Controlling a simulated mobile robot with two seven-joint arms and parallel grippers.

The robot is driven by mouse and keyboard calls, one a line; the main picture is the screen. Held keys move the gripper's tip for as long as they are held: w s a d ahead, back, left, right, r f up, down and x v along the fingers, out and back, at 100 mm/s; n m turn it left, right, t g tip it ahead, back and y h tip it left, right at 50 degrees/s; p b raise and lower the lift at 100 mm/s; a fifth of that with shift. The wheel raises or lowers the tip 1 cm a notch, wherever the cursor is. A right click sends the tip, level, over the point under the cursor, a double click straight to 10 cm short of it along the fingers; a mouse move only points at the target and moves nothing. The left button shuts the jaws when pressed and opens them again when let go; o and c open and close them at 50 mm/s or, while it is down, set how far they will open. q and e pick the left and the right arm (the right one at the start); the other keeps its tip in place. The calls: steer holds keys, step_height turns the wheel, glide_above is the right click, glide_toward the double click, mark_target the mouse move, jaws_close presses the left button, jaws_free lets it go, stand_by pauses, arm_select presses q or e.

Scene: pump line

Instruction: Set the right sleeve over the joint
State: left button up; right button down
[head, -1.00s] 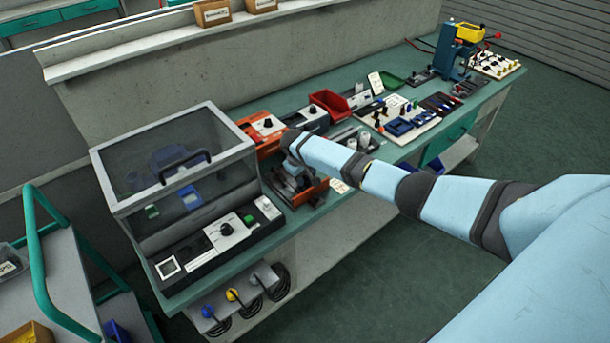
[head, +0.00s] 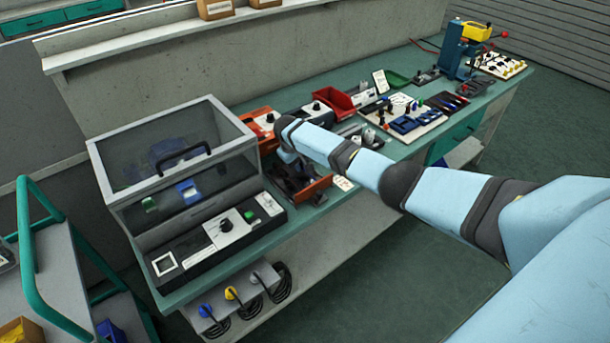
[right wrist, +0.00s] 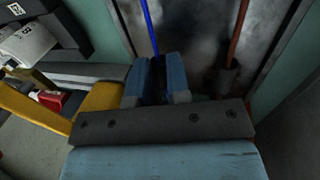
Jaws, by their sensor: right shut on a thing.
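In the head view my right arm reaches over the bench to a dark fixture with an orange-red front (head: 316,189). My right gripper (head: 292,172) is low over this fixture, its fingertips hard to make out. In the right wrist view my right gripper (right wrist: 159,75) is shut, with a dark sleeve (right wrist: 158,86) between its blue fingers, mostly hidden by them. A blue wire (right wrist: 150,28) runs up out of the fingers. To the right, apart from the gripper, a red-brown wire (right wrist: 238,35) carries another dark sleeve (right wrist: 228,76). I cannot see the joint clearly. My left gripper is not in view.
A clear-lidded box (head: 165,150) stands left of the fixture. An orange unit (head: 258,122), a red bin (head: 331,101) and a white parts board (head: 419,126) stand behind and right. A yellow bar (right wrist: 100,100) is close left of the gripper.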

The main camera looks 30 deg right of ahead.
steer(key=shift+w, duration=0.1)
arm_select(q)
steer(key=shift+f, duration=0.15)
arm_select(e)
steer(key=c, duration=1.1)
jaws_free()
arm_select(q)
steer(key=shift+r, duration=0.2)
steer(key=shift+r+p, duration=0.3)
steer(key=shift+p, duration=0.15)
arm_select(e)
steer(key=v, duration=1.4)
steer(key=shift+f, duration=0.15)
